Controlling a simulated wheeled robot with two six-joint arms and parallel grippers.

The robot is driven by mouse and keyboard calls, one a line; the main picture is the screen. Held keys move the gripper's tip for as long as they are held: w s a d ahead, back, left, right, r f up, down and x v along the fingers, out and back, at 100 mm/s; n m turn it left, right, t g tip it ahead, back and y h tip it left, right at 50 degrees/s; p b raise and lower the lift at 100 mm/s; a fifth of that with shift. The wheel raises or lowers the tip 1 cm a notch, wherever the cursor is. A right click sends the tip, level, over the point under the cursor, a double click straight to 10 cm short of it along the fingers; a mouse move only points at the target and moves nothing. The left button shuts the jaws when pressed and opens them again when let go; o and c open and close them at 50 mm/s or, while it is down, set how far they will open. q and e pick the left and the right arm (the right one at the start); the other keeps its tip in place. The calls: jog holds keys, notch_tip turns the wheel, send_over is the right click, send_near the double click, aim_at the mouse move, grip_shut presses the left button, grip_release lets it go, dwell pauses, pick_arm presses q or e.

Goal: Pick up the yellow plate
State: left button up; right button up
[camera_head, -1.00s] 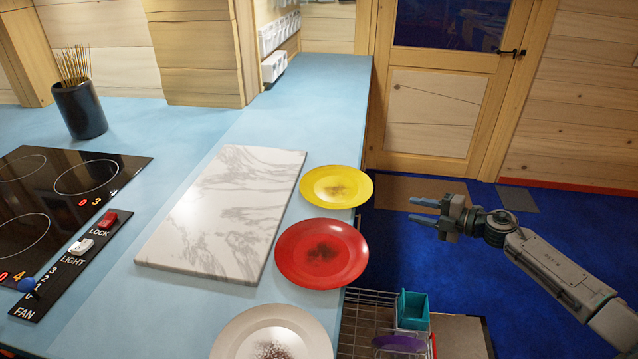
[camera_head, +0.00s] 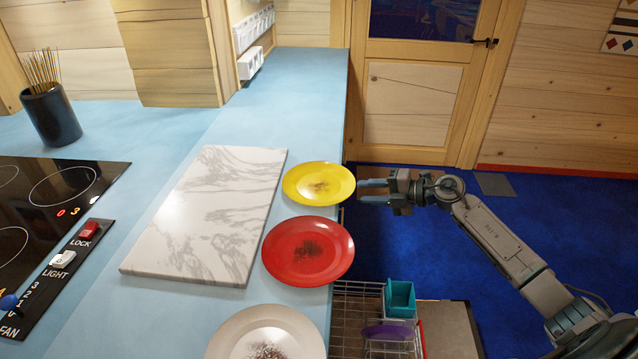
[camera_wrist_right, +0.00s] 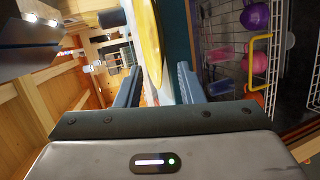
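The yellow plate (camera_head: 318,172) has a dark brown smudge in its middle and lies at the right edge of the blue counter, beside the marble board. My right gripper (camera_head: 372,191) is open just right of the plate's rim, its two blue fingers pointing left at it. In the right wrist view, the yellow plate (camera_wrist_right: 149,45) shows edge-on ahead, in line with the gap between the open fingers of my right gripper (camera_wrist_right: 158,74). I see no contact. My left gripper is out of view.
A red plate (camera_head: 308,262) lies close in front of the yellow one, and a white plate (camera_head: 240,332) is nearer. The marble board (camera_head: 190,240) lies to the left. A wire rack (camera_head: 345,315) with a teal container (camera_head: 399,298) stands below the counter's right side.

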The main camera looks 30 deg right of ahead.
aim_at(350, 192)
jog(key=p+x, duration=0.1)
jog(key=x, duration=0.3)
jog(key=shift+p, duration=0.3)
jog(key=shift+w+a+f, duration=0.15)
jog(key=shift+w+a, duration=0.1)
jog(key=shift+w, duration=0.05)
grip_shut()
